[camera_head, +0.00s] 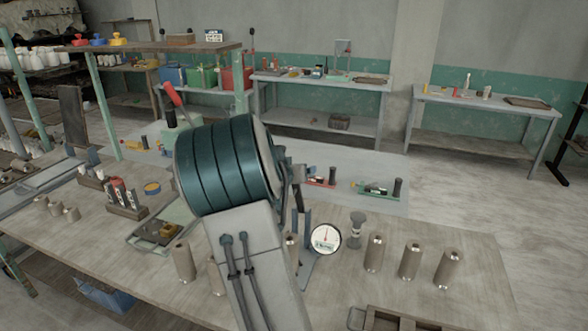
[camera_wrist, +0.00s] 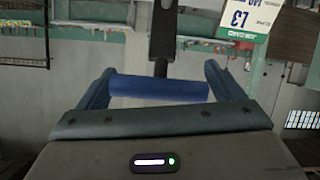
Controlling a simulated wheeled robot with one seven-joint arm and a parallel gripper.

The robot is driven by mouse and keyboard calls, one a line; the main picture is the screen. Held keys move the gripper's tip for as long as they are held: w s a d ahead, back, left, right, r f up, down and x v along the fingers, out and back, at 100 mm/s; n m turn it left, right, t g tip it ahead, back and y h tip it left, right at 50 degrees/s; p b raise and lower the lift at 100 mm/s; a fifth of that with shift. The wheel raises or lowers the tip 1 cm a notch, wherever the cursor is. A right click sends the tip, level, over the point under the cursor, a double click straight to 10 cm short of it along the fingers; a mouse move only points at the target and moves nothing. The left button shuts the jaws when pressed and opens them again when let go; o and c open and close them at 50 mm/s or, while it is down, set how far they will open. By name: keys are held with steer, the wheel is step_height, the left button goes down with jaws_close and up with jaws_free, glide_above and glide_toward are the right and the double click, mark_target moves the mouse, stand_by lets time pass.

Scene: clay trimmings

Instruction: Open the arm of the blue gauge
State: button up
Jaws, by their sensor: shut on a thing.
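A round white dial with a red needle (camera_head: 325,239) stands on the near bench in the head view. Blue upright parts (camera_head: 302,226) show just left of it, partly hidden by my arm. In the wrist view my gripper (camera_wrist: 158,82) has its two teal fingers either side of a blue cylindrical grip (camera_wrist: 158,88), shut on it. A dark bar (camera_wrist: 164,35) runs up beyond the grip. In the head view my gripper (camera_head: 299,174) is mostly hidden behind my arm. The joint of the gauge's arm cannot be made out.
Several brown cylinders (camera_head: 410,262) stand right of the dial, with a grey spool-shaped piece (camera_head: 356,230) beside it. A wooden tray (camera_head: 400,320) lies at the front edge. A tray (camera_head: 160,232) and a holder with red-topped items (camera_head: 124,200) are at left.

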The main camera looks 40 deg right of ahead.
steer(key=shift+s+d+f, duration=0.1)
steer(key=shift+d+f, duration=0.05)
steer(key=shift+f, duration=0.15)
steer(key=o, duration=1.1)
steer(key=shift+o, duration=0.2)
steer(key=shift+d, duration=0.2)
steer(key=shift+s+a+r, duration=0.1)
steer(key=shift+a+r, duration=0.25)
steer(key=shift+a, duration=0.3)
steer(key=v, duration=1.2)
steer(key=shift+s+r, duration=0.2)
